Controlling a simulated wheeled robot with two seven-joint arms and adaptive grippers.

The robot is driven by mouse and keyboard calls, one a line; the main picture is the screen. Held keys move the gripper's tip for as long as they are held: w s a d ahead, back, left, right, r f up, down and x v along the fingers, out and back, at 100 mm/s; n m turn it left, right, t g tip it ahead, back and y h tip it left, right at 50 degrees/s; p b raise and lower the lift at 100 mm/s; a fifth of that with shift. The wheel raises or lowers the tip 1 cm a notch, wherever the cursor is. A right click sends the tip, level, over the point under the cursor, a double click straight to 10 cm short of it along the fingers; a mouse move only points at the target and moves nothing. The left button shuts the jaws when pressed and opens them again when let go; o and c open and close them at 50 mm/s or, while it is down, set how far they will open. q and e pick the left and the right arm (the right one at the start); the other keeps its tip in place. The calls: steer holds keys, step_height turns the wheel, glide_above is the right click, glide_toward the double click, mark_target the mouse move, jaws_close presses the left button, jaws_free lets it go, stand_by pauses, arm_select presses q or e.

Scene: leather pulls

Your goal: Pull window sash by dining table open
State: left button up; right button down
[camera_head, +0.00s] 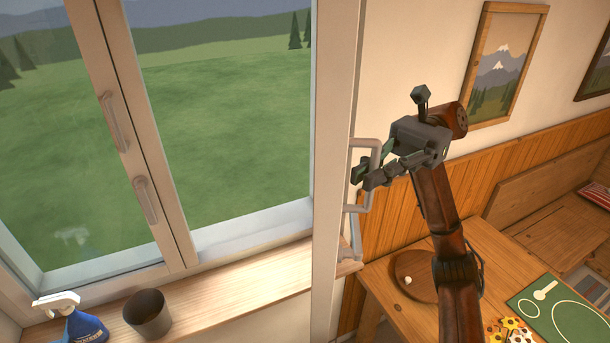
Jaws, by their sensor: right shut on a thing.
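A pale window sash (335,120) stands upright right of the window opening. It shows as a narrow vertical band, seen nearly edge-on, and appears swung out from the window frame. A light grey loop-shaped pull handle (367,196) sticks out from its right side. My right gripper (366,176) is at this handle, its dark fingers shut on the handle's bar, with the arm rising from the lower right. The fingers hide part of the bar. The dining table (492,258) stands below and right of the sash. My left gripper is not in view.
At left, another window sash (130,150) with two pull handles borders the view of a green meadow. A spray bottle (75,318) and a dark cup (148,314) stand on the wooden sill (235,287). A bench (555,190) runs along the right wall.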

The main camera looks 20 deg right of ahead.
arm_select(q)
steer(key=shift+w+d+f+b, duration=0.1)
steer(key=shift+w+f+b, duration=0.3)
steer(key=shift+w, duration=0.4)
arm_select(e)
steer(key=d, duration=0.1)
steer(key=s+d, duration=0.1)
steer(key=d, duration=0.2)
steer(key=shift+s+d, duration=0.25)
steer(key=shift+d, duration=0.15)
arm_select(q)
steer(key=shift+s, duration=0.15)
arm_select(e)
steer(key=c, duration=2.3)
jaws_free()
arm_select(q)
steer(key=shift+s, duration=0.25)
arm_select(e)
steer(key=shift+w, duration=0.1)
